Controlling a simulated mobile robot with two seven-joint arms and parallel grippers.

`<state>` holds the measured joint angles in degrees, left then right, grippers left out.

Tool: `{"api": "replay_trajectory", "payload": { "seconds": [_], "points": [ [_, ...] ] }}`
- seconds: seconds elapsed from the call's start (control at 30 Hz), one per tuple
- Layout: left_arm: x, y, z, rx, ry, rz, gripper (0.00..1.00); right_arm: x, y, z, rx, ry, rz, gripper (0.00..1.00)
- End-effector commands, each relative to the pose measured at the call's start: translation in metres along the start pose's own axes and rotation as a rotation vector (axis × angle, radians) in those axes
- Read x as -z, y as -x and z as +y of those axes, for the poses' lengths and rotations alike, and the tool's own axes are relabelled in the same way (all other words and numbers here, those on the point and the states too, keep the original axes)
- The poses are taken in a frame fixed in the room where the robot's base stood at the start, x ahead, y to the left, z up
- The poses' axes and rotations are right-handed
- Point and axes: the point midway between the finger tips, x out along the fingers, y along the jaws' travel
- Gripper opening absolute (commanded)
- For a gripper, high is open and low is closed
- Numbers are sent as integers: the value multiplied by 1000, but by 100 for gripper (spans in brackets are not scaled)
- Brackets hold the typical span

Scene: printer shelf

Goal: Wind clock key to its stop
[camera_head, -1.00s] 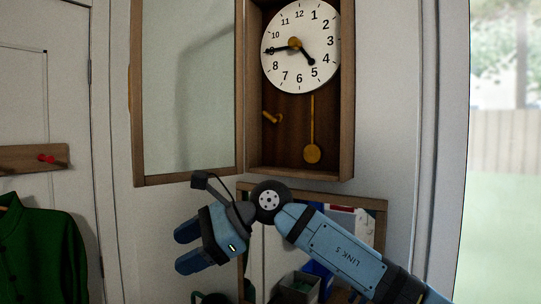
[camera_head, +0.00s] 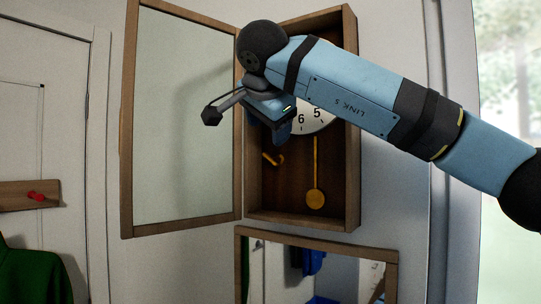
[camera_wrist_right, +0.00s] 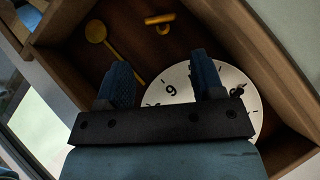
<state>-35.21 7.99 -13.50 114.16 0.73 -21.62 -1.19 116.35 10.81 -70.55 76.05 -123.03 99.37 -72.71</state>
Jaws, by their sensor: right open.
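The wall clock case (camera_head: 350,190) is a wooden box with its glass door (camera_head: 183,125) swung open to the left. The white clock face (camera_head: 318,119) is mostly hidden behind my right arm. A small brass key (camera_head: 271,158) sits low at the left inside the case; the right wrist view shows it as a brass bar on a short post (camera_wrist_right: 160,20). My right gripper (camera_head: 284,138) is in front of the face, above the key. In the wrist view my right gripper (camera_wrist_right: 158,65) is open and empty, with the key beyond its fingertips. My left gripper is out of view.
A brass pendulum (camera_head: 315,198) hangs right of the key, and shows in the wrist view too (camera_wrist_right: 96,31). The case's side walls and open door bound the space. A framed mirror (camera_head: 330,265) is below; a red-pegged rack (camera_head: 28,195) and green coat (camera_head: 35,275) are left.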

Motion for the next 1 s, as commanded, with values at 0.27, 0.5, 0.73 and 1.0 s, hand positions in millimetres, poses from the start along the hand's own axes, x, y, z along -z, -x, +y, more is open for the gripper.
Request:
{"api": "replay_trajectory", "payload": {
  "seconds": [0.27,0.5,0.73,1.0],
  "points": [
    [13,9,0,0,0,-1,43,0,-61,-1,-3,-1,-4,62],
    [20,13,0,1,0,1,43,0,-95,-1,-1,-2,-4,62],
    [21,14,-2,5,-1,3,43,-1,-105,0,1,-1,-2,62],
    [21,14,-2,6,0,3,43,-1,-105,0,1,-1,-3,46]
  ]
}}
